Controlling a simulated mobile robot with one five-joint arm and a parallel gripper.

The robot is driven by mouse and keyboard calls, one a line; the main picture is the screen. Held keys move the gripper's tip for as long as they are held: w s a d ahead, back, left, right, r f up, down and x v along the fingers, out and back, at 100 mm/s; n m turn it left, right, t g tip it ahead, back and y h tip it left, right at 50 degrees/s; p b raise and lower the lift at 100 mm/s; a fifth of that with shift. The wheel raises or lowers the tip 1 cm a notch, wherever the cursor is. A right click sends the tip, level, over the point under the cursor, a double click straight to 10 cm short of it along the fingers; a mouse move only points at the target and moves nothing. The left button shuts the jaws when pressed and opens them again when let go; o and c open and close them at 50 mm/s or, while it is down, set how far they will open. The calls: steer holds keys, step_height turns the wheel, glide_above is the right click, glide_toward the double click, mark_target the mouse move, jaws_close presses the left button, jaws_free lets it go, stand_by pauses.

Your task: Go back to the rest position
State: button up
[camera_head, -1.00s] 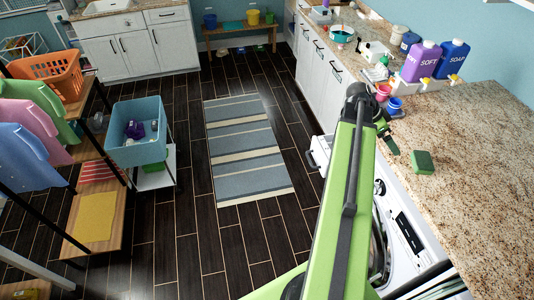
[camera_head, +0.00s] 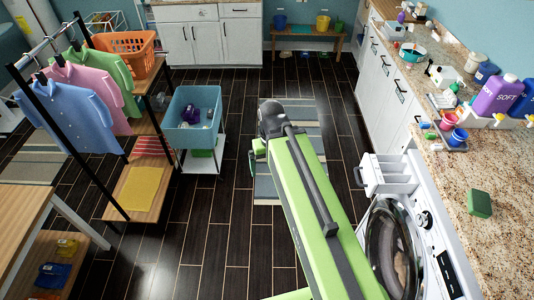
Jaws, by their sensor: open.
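My green arm reaches up from the bottom of the head view. Its far end is over the dark floor and the striped rug (camera_head: 288,120), apart from the counter (camera_head: 490,165). My gripper (camera_head: 257,152) shows only in part, as a small green piece left of the dark wrist joint. It is open, and I see nothing held in it. The rest of the gripper is hidden behind my arm.
The washing machine (camera_head: 432,235), with its detergent drawer (camera_head: 384,178) pulled out, stands right of my arm. A green sponge (camera_head: 479,203) lies on the counter. A blue tub (camera_head: 194,130) on a cart and a clothes rack (camera_head: 98,150) stand left. Floor between is clear.

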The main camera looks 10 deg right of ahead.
step_height(320, 180, down, 17)
steer(key=b, duration=1.6)
steer(key=shift+r, duration=0.2)
steer(key=shift+w+d, duration=0.1)
